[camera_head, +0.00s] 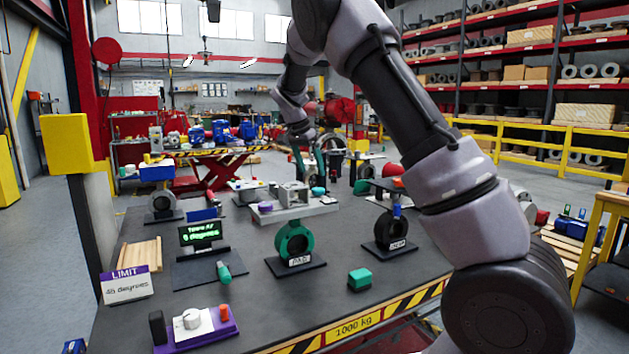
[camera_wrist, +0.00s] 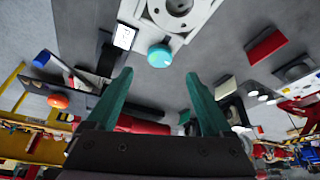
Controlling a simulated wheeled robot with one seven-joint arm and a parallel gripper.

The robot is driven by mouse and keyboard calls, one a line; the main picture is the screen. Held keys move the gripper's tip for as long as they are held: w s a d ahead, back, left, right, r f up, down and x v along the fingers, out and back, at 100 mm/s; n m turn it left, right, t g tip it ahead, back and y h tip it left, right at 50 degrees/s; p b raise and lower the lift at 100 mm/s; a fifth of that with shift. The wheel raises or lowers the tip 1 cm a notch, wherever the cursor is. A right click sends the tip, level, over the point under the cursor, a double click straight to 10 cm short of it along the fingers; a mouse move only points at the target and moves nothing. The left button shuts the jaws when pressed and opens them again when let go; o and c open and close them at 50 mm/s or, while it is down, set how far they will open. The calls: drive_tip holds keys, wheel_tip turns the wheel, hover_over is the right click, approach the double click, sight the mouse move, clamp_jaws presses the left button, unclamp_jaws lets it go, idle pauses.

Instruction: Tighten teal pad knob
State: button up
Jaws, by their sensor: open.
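The teal knob (camera_head: 318,191) sits at the front right edge of a light grey plate (camera_head: 322,209) on top of the teal valve body labelled PAD (camera_head: 295,240). In the wrist view the teal knob (camera_wrist: 160,55) lies just beyond the fingertips, roughly centred between them, on the edge of the light plate. My gripper (camera_wrist: 160,74) has teal fingers spread apart with nothing between them. In the head view my gripper (camera_head: 308,160) hangs behind and above the plate, partly hidden. The display (camera_head: 201,232) shows green text that seems to read 0 degrees.
A LIMIT sign (camera_head: 127,284) reads 45 degrees. A purple knob (camera_head: 265,208) sits at the plate's left. A dark valve (camera_head: 391,231) stands right.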

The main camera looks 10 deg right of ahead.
drive_tip(key=v, duration=0.3)
drive_tip(key=shift+s+r, duration=0.1)
drive_tip(key=shift+r, duration=0.15)
drive_tip(key=s+d+r+n+y, duration=0.1)
drive_tip(key=s+d+r+y, duration=0.15)
drive_tip(key=s, duration=0.35)
drive_tip(key=s+d+r+t+y, duration=0.1)
drive_tip(key=s+d+r, duration=0.25)
drive_tip(key=s, duration=0.25)
drive_tip(key=s+d+r+n+y, duration=0.1)
drive_tip(key=s+d+r, duration=0.2)
drive_tip(key=s+d, duration=0.15)
drive_tip(key=s+n+t, duration=0.3)
drive_tip(key=s, duration=1.8)
drive_tip(key=shift+a+f+n+y, duration=0.25)
drive_tip(key=shift+f+n+y, duration=0.15)
drive_tip(key=shift+f+y, duration=0.1)
